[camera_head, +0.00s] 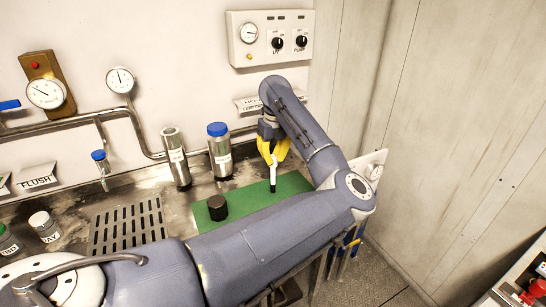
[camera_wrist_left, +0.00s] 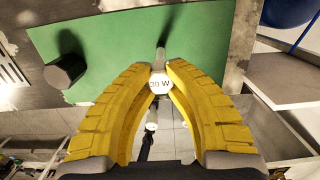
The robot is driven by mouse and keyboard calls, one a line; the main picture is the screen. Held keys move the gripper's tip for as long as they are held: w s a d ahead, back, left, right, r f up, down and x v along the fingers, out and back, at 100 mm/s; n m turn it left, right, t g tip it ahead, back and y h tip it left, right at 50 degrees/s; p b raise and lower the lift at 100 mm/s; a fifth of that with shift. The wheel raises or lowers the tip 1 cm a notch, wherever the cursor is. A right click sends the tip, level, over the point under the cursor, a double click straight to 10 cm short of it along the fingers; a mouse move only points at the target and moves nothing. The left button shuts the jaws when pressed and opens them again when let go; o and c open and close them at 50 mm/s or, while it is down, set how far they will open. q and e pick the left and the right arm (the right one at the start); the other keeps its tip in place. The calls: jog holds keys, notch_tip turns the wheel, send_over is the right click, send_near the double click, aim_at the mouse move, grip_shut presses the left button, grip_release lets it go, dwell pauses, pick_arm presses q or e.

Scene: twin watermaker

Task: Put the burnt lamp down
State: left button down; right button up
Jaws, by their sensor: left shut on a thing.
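My left gripper (camera_head: 273,150) has yellow fingers and is shut on the lamp (camera_head: 274,172), a slim white tube with a dark lower end. The lamp hangs upright below the fingers, over the right part of the green mat (camera_head: 240,201). I cannot tell whether its lower end touches the mat. In the left wrist view the lamp's pale round end (camera_wrist_left: 160,83), marked "30 W", sits between the yellow fingertips (camera_wrist_left: 159,68). The green mat (camera_wrist_left: 110,60) spreads out beyond them. My right gripper is not in view.
A black cylindrical cap (camera_head: 217,208) stands on the mat's left part. A blue-topped cylinder (camera_head: 220,155) and an open metal cylinder (camera_head: 176,160) stand behind. A drain grate (camera_head: 127,226) lies left. The mat between cap and lamp is clear.

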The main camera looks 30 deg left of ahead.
pick_arm(q)
jog(key=c, duration=1.4)
grip_release()
jog(key=r, duration=0.8)
jog(key=d+r, duration=0.1)
jog(key=r, duration=0.3)
jog(key=shift+s, duration=0.3)
